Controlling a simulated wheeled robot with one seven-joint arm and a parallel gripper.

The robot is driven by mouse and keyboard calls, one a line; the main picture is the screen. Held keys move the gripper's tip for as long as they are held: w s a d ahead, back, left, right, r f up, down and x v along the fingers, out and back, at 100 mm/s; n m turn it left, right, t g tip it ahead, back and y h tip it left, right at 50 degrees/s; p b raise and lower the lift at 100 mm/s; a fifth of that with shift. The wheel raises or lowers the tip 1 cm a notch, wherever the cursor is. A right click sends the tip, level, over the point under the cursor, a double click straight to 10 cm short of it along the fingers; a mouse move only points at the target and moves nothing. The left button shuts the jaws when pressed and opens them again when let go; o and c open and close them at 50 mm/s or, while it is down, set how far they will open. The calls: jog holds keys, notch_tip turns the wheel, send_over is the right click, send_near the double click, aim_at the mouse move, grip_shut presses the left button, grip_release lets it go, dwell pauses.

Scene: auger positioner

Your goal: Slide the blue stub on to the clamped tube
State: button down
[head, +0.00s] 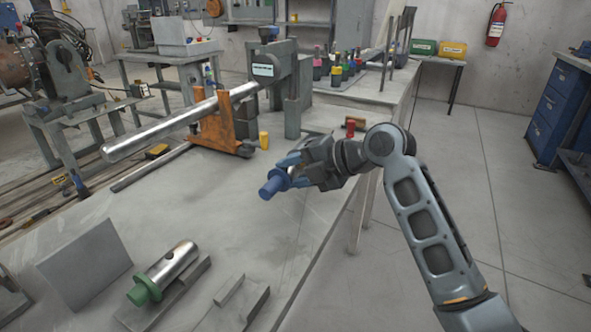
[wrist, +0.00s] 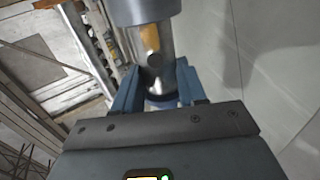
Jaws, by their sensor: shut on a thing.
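The blue stub (head: 270,188) is in my gripper (head: 291,171), held above the bench, its blue end pointing down-left. In the wrist view the fingers (wrist: 157,82) close on both sides of a shiny metal cylinder (wrist: 152,48), with a bluish band (wrist: 162,102) low between them. The clamped tube (head: 170,125) is a long silver bar, sloping from a grey clamp post (head: 290,75) down-left to its free end. An orange stand (head: 217,128) is under it. The stub is apart from the tube, to the right of and below its free end in the picture.
A green-collared stub (head: 170,268) lies on a grey block at the front left, near an upright grey plate (head: 86,262). A small yellow piece (head: 264,140) stands by the orange stand. The middle of the bench (head: 205,205) is clear. A red piece (head: 350,129) stands near the bench's right edge.

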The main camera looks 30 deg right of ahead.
aim_at(303, 164)
jog(key=shift+s+a+r, duration=0.1)
jog(key=shift+s+a, duration=0.25)
jog(key=shift+a, duration=0.2)
jog(key=shift+s+a, duration=0.1)
jog(key=shift+a, duration=0.05)
jog(key=shift+b, duration=0.95)
dwell(1.9)
jog(key=shift+w+d+b, duration=0.55)
jog(key=shift+w+d, duration=0.05)
jog(key=shift+d, duration=0.25)
jog(key=shift+w+d+b, duration=0.5)
jog(key=shift+w+d, duration=0.1)
jog(key=shift+d, duration=0.2)
jog(key=shift+w+d+b, duration=0.55)
jog(key=shift+w+d, duration=0.05)
jog(key=shift+d, duration=0.25)
dwell(0.8)
jog(key=c, duration=0.7)
grip_release()
jog(key=shift+o, duration=0.8)
jog(key=shift+f, duration=0.25)
jog(key=v, duration=0.8)
jog(key=shift+r+p, duration=0.2)
jog(key=shift+p, duration=0.2)
